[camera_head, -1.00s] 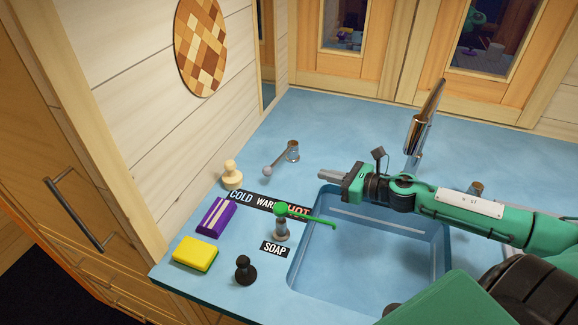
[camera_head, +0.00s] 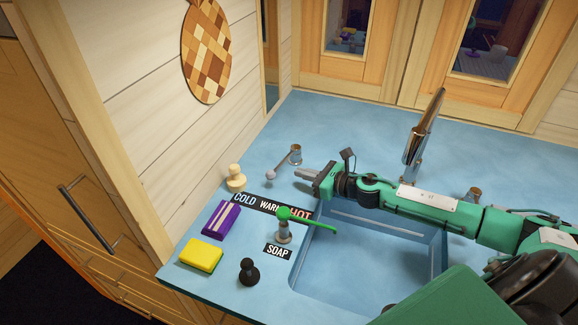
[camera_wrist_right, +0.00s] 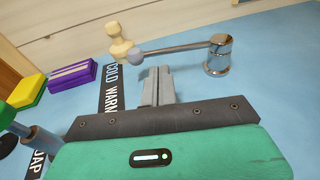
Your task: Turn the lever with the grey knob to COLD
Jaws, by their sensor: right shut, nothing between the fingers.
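The lever (camera_head: 285,164) is a metal arm on a round chrome base (camera_head: 295,155), behind the label strip. Its grey knob (camera_head: 270,175) points left and forward, roughly toward the COLD end (camera_head: 244,199) of the strip. In the right wrist view the lever (camera_wrist_right: 180,47) runs left from its base to the knob (camera_wrist_right: 136,55). My right gripper (camera_head: 302,174) is shut and empty, just right of the knob. In the wrist view its fingertips (camera_wrist_right: 157,72) appear just in front of the lever, near the knob; contact cannot be told. My left gripper is not in view.
A soap pump with a green spout (camera_head: 284,230) stands before the strip, by the sink (camera_head: 365,275). A cream stopper (camera_head: 236,178), purple block (camera_head: 221,219), yellow sponge (camera_head: 201,255) and black stopper (camera_head: 248,271) stand left. The tall faucet (camera_head: 417,140) rises behind my right arm.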

